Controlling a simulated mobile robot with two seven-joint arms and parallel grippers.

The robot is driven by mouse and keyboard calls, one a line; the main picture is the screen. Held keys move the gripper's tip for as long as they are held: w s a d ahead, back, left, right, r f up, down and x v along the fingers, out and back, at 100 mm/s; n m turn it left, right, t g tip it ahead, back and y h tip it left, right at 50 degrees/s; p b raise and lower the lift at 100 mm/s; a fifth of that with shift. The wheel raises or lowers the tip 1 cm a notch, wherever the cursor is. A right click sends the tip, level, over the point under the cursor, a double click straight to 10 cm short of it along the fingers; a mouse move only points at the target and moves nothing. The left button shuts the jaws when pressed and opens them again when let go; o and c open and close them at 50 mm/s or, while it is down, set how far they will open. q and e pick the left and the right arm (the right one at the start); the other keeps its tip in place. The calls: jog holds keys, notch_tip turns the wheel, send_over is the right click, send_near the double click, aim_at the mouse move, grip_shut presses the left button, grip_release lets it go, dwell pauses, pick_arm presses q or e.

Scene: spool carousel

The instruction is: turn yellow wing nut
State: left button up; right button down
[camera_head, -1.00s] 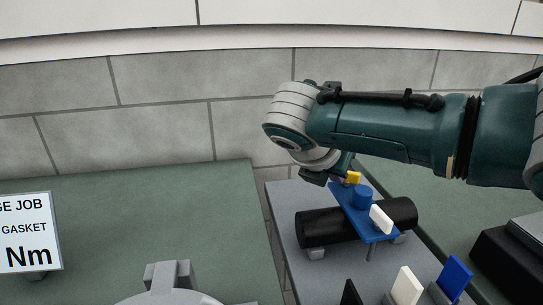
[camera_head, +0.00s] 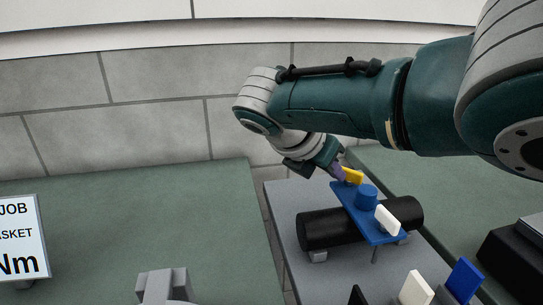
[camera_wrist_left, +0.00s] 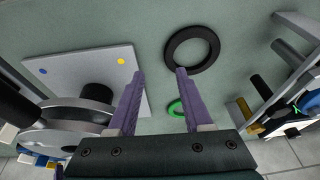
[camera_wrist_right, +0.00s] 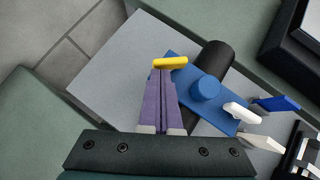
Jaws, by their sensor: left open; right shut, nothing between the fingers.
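The yellow wing nut (camera_head: 352,175) sits at the far end of a blue plate (camera_head: 362,222) that lies across a black cylinder (camera_head: 325,229). A white wing nut (camera_head: 387,220) is at the plate's near end, and a blue round knob (camera_head: 366,197) is between them. My right gripper (camera_head: 339,172) is shut and empty, with its fingertips right beside the yellow nut. In the right wrist view the yellow nut (camera_wrist_right: 170,62) lies just past the closed purple fingertips (camera_wrist_right: 162,73); I cannot tell whether they touch. My left gripper (camera_wrist_left: 160,72) is open and empty.
A white wing piece (camera_head: 416,289) and a blue one (camera_head: 464,278) stand near the front. In the left wrist view, a black ring (camera_wrist_left: 192,50), a green ring (camera_wrist_left: 175,108) and a grey plate (camera_wrist_left: 70,60) lie on the green surface. A sign (camera_head: 20,240) stands left.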

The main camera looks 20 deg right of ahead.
pick_arm(q)
jog(key=shift+w+f, duration=0.2)
jog(key=shift+f, duration=0.05)
pick_arm(e)
jog(key=shift+w, duration=0.25)
pick_arm(q)
jog(key=shift+w+d+f+b, duration=0.1)
jog(key=shift+w+f+b, duration=0.1)
jog(key=shift+b, duration=0.15)
pick_arm(e)
jog(key=shift+w+d, duration=0.1)
jog(key=shift+w, duration=0.2)
pick_arm(q)
jog(key=shift+w+f+b, duration=0.1)
jog(key=shift+f+b, duration=0.2)
jog(key=shift+b, duration=0.05)
pick_arm(e)
jog(key=shift+w+d, duration=0.15)
jog(key=shift+w, duration=0.25)
dwell(0.4)
pick_arm(q)
jog(key=shift+r, duration=0.1)
